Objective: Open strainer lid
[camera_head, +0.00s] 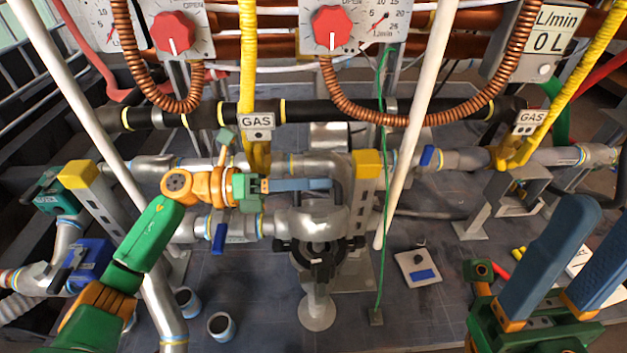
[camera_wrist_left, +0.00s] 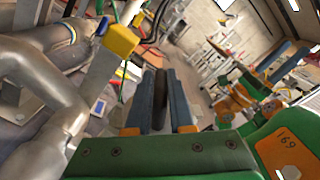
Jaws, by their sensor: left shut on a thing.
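My left gripper (camera_head: 330,184) reaches in from the left above the silver pipework, its blue fingers pointing right beside a bend in the pipe. In the left wrist view its two blue fingers (camera_wrist_left: 160,80) are shut on a dark, narrow, upright piece (camera_wrist_left: 154,88). I cannot tell whether this is part of the strainer lid. A dark round part with knobs (camera_head: 318,258), possibly the strainer lid, sits below the silver pipe body (camera_head: 312,220), apart from the left fingers. My right gripper (camera_head: 570,255) is at the lower right, its blue fingers spread and empty.
A yellow-capped post (camera_head: 367,165) stands just right of the left fingers. A white pole (camera_head: 408,130) and a green cable (camera_head: 382,220) run down nearby. Two gauges with red knobs (camera_head: 333,27) and copper coils hang above. A grey plate (camera_head: 418,268) lies on the floor.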

